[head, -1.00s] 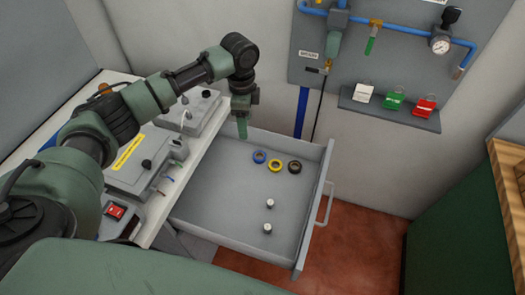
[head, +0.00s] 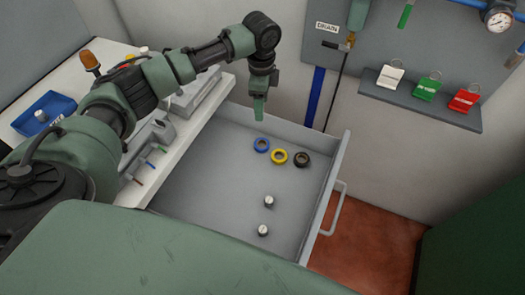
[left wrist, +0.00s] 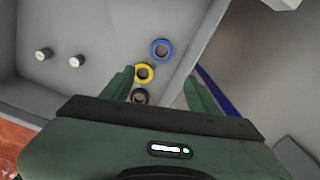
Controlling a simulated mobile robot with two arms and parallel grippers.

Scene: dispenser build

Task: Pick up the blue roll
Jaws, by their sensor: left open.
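The blue roll (head: 261,145) lies flat in the open grey drawer, near its back wall. It also shows in the left wrist view (left wrist: 161,49), ahead of the fingers and between their lines. A yellow roll (head: 279,156) and a black roll (head: 302,160) lie in a row to its right in the head view. My left gripper (head: 259,108) points down above the back of the drawer, just behind the blue roll. In the left wrist view its two fingers (left wrist: 157,92) are apart with nothing held. My right gripper is in neither view.
Two small silver-and-dark cylinders (head: 266,216) stand near the front of the drawer (head: 190,195). A worktop (head: 25,92) with a blue tray (head: 45,115) lies to the left. A wall shelf (head: 420,103) holds white, green and red tags. The drawer's left half is clear.

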